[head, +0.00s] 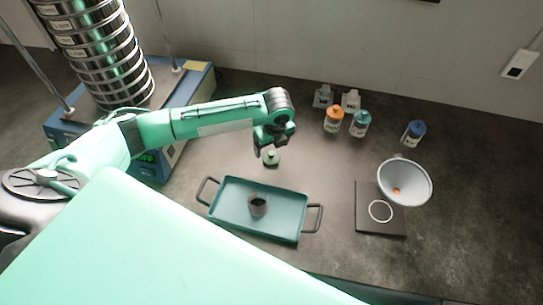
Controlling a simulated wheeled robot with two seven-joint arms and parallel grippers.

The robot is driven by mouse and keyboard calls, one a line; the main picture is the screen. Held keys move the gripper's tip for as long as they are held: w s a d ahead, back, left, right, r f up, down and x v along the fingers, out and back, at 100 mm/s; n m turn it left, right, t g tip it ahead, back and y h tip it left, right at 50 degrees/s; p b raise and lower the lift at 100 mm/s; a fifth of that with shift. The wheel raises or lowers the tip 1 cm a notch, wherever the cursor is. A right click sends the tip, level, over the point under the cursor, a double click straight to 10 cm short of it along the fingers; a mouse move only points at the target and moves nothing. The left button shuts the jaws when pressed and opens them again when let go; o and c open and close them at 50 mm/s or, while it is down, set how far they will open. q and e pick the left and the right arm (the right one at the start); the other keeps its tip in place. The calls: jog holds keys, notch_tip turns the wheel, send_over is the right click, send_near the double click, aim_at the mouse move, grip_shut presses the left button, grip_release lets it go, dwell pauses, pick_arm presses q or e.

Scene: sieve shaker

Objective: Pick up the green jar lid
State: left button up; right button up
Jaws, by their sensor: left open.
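A small green, lid-like piece (271,158) with a paler top lies on the dark bench, just behind the teal tray; I take it for the green jar lid. My left gripper (267,152) points down right above it, open, with its fingers close to the lid's top. The fingers partly cover the lid, and I cannot tell whether they touch it. My right gripper is not in view.
The teal tray (230,220) with dark handles holds a small dark cup (257,205). Behind stand jars with orange (335,114), teal (362,117) and blue (417,127) lids. The sieve shaker (105,60) stands at left.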

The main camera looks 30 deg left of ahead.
aim_at(271, 153)
pick_arm(q)
jog(key=f, duration=0.1)
jog(key=f+p, duration=0.1)
jog(key=f, duration=0.2)
jog(key=shift+w+a+f, duration=0.15)
jog(key=shift+w+a, duration=0.1)
jog(key=shift+f+p, duration=0.3)
jog(key=c, duration=1)
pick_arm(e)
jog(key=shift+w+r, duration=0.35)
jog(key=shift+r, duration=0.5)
